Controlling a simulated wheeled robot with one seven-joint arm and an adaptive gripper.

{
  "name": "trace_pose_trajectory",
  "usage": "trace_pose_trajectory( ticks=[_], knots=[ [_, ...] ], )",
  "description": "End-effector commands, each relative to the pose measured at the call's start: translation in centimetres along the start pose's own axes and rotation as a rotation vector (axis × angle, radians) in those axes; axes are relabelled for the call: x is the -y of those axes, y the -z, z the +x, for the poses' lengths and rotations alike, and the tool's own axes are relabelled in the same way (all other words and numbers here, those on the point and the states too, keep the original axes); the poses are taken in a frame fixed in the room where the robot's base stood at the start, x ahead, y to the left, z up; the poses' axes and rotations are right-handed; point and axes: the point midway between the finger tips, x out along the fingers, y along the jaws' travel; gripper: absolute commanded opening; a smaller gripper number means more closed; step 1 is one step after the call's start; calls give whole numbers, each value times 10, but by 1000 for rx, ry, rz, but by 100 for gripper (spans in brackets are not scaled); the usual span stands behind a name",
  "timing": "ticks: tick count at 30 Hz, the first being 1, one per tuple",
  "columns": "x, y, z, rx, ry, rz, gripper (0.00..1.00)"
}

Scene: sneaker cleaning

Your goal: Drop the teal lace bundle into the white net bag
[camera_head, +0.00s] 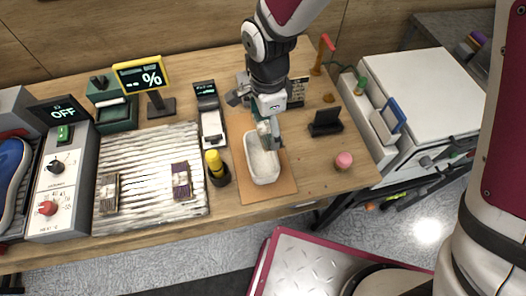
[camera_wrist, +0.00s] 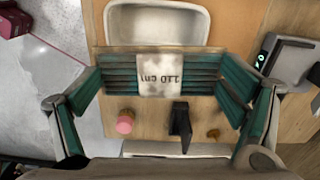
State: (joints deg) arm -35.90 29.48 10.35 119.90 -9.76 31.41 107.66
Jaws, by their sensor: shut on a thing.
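The teal lace bundle (camera_wrist: 118,72) has a white paper band with printing on it. My gripper (camera_wrist: 160,75) is shut on it, with one finger at each end. In the head view, my gripper (camera_head: 268,128) points down over the far part of the white net bag (camera_head: 264,167), and the bundle is mostly hidden by the fingers. The bag looks like an open, oblong white container and lies on a brown mat. In the wrist view, the bag (camera_wrist: 157,24) is at the top, and the bundle overlaps its lower edge. I see nothing inside its visible part.
The brown mat (camera_head: 255,195) lies on the wooden table. A yellow-topped bottle (camera_head: 215,167) stands left of the bag. A pink round item (camera_head: 343,161) and a black stand (camera_head: 325,122) are to the right. A ribbed tray (camera_head: 150,150) with two small bundles is on the left.

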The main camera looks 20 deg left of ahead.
Motion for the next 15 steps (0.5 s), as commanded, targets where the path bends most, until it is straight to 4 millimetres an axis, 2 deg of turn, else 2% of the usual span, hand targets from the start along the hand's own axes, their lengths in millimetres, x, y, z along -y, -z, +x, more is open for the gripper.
trace_pose_trajectory(
  ticks=[1,6,15],
  knots=[
    [2,2,10,0,-2,-1,66],
    [2,2,27,-1,-1,-2,66],
    [1,1,38,0,0,-1,66]
  ],
)
